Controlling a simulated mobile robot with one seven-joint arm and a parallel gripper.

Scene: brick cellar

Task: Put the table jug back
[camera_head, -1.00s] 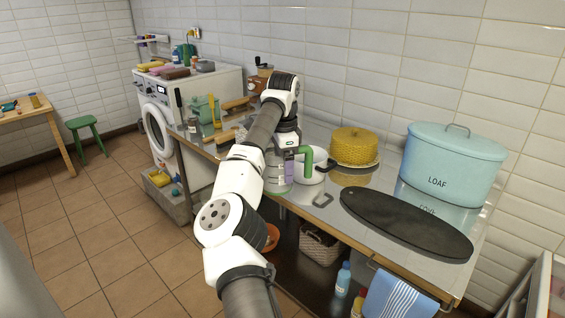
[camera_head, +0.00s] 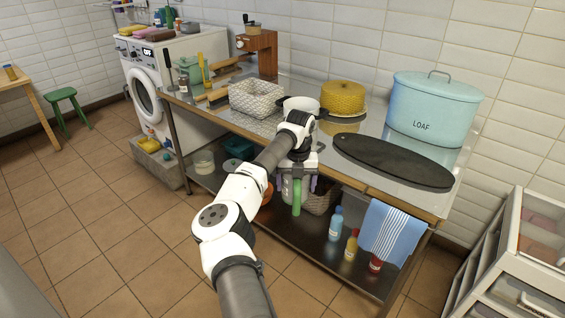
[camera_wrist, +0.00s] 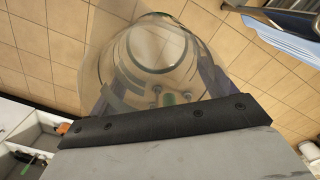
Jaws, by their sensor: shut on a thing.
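The table jug, clear-bodied with a green handle (camera_head: 297,199), is held in my gripper (camera_head: 298,182) in front of the steel table's front edge, below the level of its top. In the wrist view the see-through jug (camera_wrist: 152,48) fills the upper middle, with the floor showing through it. My gripper is shut on the jug; its fingertips are mostly hidden by my wrist and the jug. The steel table (camera_head: 300,141) has a lower shelf (camera_head: 312,247) behind and below the jug.
A wicker basket (camera_head: 322,200), a blue bottle (camera_head: 335,224) and a yellow bottle (camera_head: 351,246) stand on the lower shelf. A striped towel (camera_head: 387,235) hangs at the front.

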